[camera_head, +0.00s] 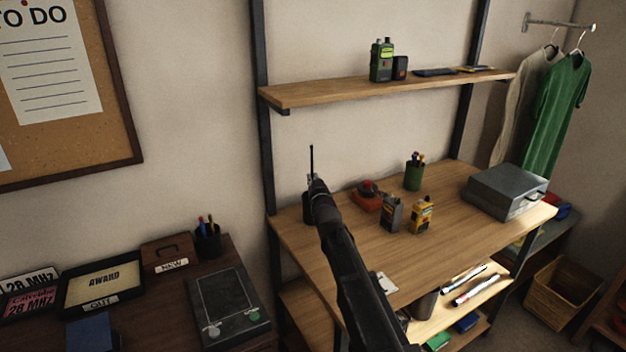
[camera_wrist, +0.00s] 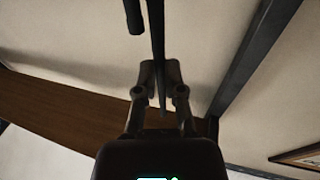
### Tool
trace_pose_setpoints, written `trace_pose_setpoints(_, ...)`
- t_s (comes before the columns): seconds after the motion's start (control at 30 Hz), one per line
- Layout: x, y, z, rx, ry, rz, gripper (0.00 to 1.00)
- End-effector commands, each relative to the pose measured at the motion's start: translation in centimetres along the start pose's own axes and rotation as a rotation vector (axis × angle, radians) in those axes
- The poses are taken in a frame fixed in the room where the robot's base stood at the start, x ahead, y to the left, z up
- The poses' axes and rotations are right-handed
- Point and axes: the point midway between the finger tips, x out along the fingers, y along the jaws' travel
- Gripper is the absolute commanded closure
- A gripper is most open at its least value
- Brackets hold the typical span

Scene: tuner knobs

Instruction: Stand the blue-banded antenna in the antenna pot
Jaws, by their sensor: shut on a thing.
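My gripper (camera_head: 318,187) is over the back left corner of the wooden desk. In the wrist view its fingers (camera_wrist: 160,78) are closed around a thin dark rod, the antenna (camera_wrist: 158,38). In the head view the antenna (camera_head: 311,158) points up from the gripper, nearly upright. Its blue band cannot be made out. A dark object (camera_head: 307,208) stands partly hidden just behind the gripper; I cannot tell if it is the antenna pot. A second dark rod (camera_wrist: 133,15) shows beside the antenna at the top of the wrist view.
On the desk stand a red-topped device (camera_head: 367,196), a grey radio (camera_head: 391,213), a yellow radio (camera_head: 422,215), a green pen cup (camera_head: 414,176) and a grey metal box (camera_head: 507,190). A wall shelf (camera_head: 330,92) is above. The desk's middle front is clear.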

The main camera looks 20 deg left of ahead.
Motion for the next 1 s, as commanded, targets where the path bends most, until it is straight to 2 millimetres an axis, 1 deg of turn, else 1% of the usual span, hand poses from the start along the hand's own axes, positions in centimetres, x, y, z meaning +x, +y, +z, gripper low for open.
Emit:
trace_pose_setpoints(0.03, -0.1, 0.0, 0.6, 0.0, 0.0, 0.0, 1.0)
trace_pose_setpoints(0.4, -0.3, 0.0, 2.4, 0.0, 0.0, 0.0, 1.0)
trace_pose_setpoints(0.6, -0.3, 0.0, 2.8, 0.0, 0.0, 0.001, 1.0)
trace_pose_setpoints(0.97, -0.3, 0.1, 2.8, 0.0, 0.0, 0.001, 1.0)
trace_pose_setpoints(1.0, -0.3, 0.1, 2.8, 0.0, 0.0, 0.001, 0.85)
